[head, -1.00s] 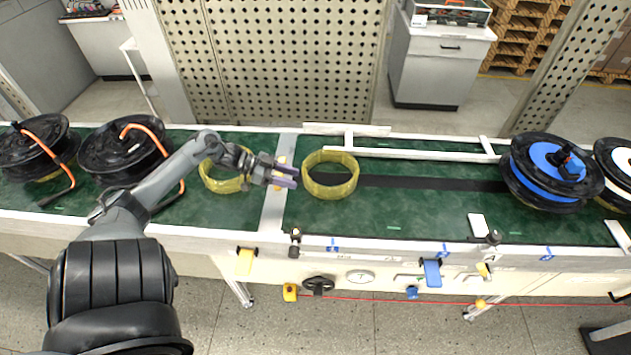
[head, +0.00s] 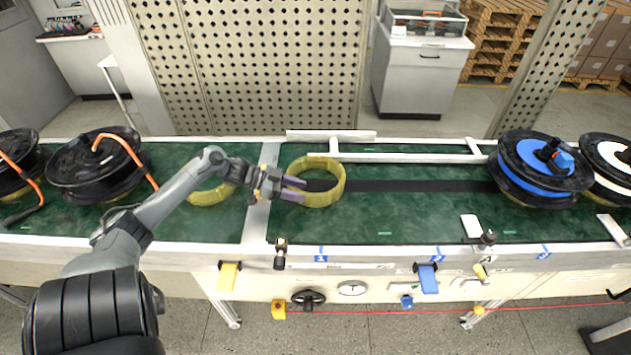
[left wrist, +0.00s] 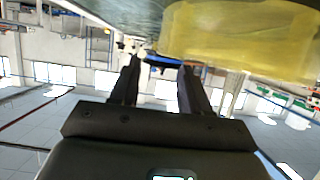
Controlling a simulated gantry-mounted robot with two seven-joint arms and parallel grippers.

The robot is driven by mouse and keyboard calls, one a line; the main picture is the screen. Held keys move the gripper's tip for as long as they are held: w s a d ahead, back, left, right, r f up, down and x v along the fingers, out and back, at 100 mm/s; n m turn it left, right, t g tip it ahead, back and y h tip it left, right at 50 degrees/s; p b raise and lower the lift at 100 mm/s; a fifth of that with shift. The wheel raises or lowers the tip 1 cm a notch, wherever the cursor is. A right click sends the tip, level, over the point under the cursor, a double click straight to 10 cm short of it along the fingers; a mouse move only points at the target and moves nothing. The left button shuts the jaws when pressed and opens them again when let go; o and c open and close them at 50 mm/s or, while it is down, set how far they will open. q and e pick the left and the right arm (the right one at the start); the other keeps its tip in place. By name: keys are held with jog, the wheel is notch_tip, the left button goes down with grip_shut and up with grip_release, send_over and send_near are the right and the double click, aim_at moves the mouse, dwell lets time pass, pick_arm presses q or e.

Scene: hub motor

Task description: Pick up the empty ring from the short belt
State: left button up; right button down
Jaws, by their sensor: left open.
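A yellow, see-through empty ring (head: 329,202) lies on the green belt just right of the pale divider strip. A second yellow ring (head: 208,196) lies left of the divider, partly hidden behind my left arm. My left gripper (head: 299,190) is open and empty, its fingers pointing right. Its fingertips overlap the left wall of the right-hand ring in the head view; I cannot tell whether they touch it. In the left wrist view the ring (left wrist: 235,40) fills the upper right, above the open fingers (left wrist: 158,72). My right gripper is not in view.
Black hubs with orange cables (head: 97,168) stand on the left belt. A blue-faced hub (head: 540,172) and a white-faced one (head: 612,165) stand at the right. A dark strip (head: 420,186) runs along the belt between ring and blue hub. White rails (head: 410,157) line the back.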

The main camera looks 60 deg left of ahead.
aim_at(315, 194)
pick_arm(q)
jog(key=x, duration=0.2)
jog(key=b+x, duration=0.1)
jog(key=x, duration=0.2)
jog(key=shift+a, duration=0.25)
jog(key=shift+f, duration=0.1)
grip_shut()
